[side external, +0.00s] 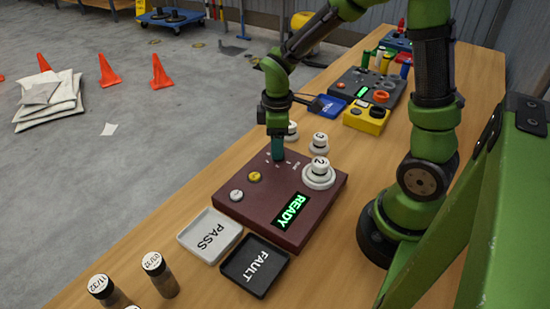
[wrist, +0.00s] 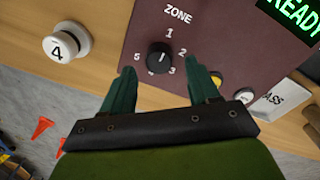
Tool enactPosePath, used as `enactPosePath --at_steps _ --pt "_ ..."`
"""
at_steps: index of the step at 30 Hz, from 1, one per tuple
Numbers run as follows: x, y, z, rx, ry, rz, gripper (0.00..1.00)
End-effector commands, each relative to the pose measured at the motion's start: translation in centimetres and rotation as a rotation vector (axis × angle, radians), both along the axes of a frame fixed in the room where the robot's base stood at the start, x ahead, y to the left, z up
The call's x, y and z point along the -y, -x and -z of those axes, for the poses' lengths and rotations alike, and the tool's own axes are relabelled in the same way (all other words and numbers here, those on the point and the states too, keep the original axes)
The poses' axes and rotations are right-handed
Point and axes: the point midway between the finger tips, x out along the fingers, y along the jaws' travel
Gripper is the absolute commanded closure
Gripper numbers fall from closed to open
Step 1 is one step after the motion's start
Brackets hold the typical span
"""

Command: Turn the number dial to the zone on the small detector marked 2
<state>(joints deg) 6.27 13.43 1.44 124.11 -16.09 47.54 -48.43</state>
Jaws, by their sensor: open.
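The black number dial (wrist: 160,57) is on the maroon panel box (side external: 245,210), under the word ZONE with numbers 1 to 5 around it. Its pointer is too small to read surely. A small white detector (side external: 318,169) marked 2 sits on a round white base on the box's right side. My gripper (wrist: 159,67) is open and points down at the dial, one finger on each side of it. In the side view my gripper (side external: 278,155) hides the dial. I cannot tell whether the fingers touch it.
The green READY display (side external: 289,210), a yellow button (side external: 254,176) and a white button (side external: 237,194) are on the box. Other white detectors stand behind it, one marked 3 (side external: 319,143); one marked 4 (wrist: 60,46) shows in the wrist view. PASS (side external: 209,235) and FAULT (side external: 255,266) trays lie in front.

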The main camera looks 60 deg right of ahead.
Motion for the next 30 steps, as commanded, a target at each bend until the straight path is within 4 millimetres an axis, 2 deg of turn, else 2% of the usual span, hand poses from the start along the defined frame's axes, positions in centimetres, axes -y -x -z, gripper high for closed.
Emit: enactPosePath --at_steps 1,6,16,27,30 --pt "0.0 0.0 0.8 -0.004 0.0 0.001 0.4" --pt "0.1 -0.1 2.1 -0.001 -0.001 0.001 0.4" --pt "0.1 -0.1 2.4 0.001 -0.001 0.001 0.4" --pt "0.1 -0.1 2.3 0.001 -0.001 0.001 0.96" --pt "0.1 -0.1 2.3 0.001 -0.001 0.003 0.96"
